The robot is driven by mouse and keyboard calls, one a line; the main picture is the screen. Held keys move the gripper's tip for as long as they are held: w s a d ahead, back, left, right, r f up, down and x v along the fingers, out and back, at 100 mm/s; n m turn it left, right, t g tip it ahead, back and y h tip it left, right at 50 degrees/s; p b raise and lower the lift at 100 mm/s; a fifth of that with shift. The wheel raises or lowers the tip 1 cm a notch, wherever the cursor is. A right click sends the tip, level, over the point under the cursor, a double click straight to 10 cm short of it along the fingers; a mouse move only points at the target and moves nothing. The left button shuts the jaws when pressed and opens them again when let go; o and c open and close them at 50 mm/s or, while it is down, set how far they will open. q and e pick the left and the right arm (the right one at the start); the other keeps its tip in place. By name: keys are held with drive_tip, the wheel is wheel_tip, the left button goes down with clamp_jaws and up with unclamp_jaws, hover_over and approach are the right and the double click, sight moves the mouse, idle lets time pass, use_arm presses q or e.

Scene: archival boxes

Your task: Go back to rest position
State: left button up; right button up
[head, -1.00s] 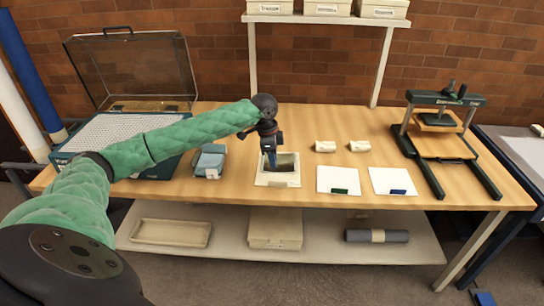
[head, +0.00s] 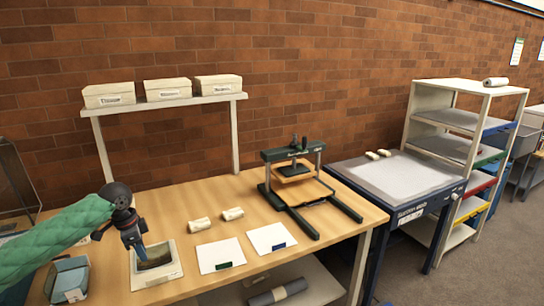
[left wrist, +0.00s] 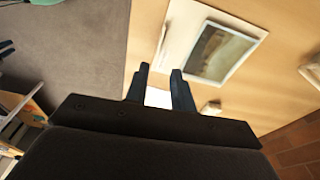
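My left gripper (head: 138,246) hangs from the green-sleeved left arm over a white tray (head: 170,273) that holds a dark picture or print (head: 158,257). In the left wrist view the two fingers (left wrist: 157,74) stand apart with nothing between them, so the gripper is open. The tray (left wrist: 247,28) and the dark print (left wrist: 208,50) also show in that view, beyond the fingertips. My right gripper is in neither view.
Two cream rolls (head: 200,225) and two white sheets (head: 221,255) with coloured tabs lie on the wooden table (head: 335,240). A green-framed press (head: 295,175) stands to their right. A blue-grey box (head: 68,280) is left of the tray. Archival boxes (head: 167,90) sit on the upper shelf.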

use_arm(q)
drive_tip(key=w+d+r+n+t+y, duration=0.1)
drive_tip(key=w+r+n+t+y, duration=0.25)
drive_tip(key=w+r+t, duration=0.25)
drive_tip(key=s+d+f+n+t, duration=0.2)
drive_tip(key=s+d+f, duration=0.3)
drive_tip(key=d+f, duration=0.7)
drive_tip(key=s+d+f+n+g+h, duration=0.1)
drive_tip(key=s+d+f+g, duration=0.1)
drive_tip(key=s+d+f, duration=0.3)
drive_tip(key=s+d+f+n+g+h, duration=0.1)
drive_tip(key=s+d+f+g, duration=0.2)
drive_tip(key=s+f, duration=1.1)
drive_tip(key=s+d+f+n+g+h, duration=0.1)
drive_tip(key=s+d+f, duration=0.7)
drive_tip(key=s, duration=1.2)
drive_tip(key=shift+s+d+f+n+g, duration=0.25)
drive_tip(key=shift+d+f+n+g, duration=0.1)
drive_tip(key=shift+f+g, duration=0.4)
drive_tip(key=shift+a+r, duration=0.1)
drive_tip(key=shift+a, duration=0.1)
